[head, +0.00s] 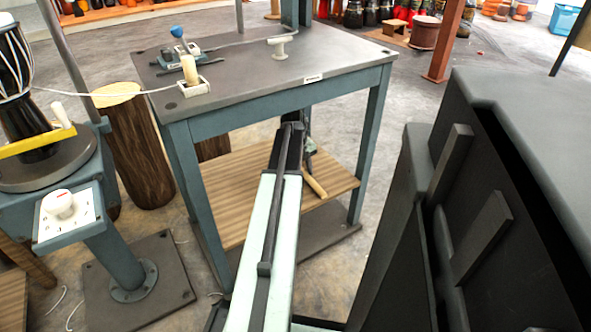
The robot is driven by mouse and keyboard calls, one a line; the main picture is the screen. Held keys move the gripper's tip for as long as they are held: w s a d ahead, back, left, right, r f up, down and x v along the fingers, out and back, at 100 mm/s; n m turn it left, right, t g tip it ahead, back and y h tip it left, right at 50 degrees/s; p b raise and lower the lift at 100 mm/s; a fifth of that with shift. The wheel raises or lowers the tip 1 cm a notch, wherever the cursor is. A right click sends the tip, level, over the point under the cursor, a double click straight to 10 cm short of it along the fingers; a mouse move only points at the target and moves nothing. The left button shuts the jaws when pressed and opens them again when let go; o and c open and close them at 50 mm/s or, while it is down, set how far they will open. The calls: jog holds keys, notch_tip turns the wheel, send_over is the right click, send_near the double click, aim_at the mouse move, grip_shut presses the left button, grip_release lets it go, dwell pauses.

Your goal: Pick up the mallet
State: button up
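A pale wooden handle (315,187), which looks like part of the mallet, shows low beside my arm, over the lower wooden shelf of the workbench. Its upper end meets dark parts near the end of my arm, and I cannot make out a mallet head. My arm reaches forward from the bottom of the head view to the front of the workbench. The dark end of my arm, where my gripper (308,147) seems to be, is close above the handle. Its fingers are too small and dark to read, and I cannot tell whether they touch the handle.
The workbench top (240,75) carries a blue-topped tool (178,33), a cream cylinder (189,69) in a small tray and a white fitting (279,47). A drum stand (60,165) and a log (140,150) are at left. A large dark cabinet (500,200) fills the right.

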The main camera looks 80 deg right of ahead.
jog(key=shift+r, duration=0.1)
grip_shut()
dwell(1.2)
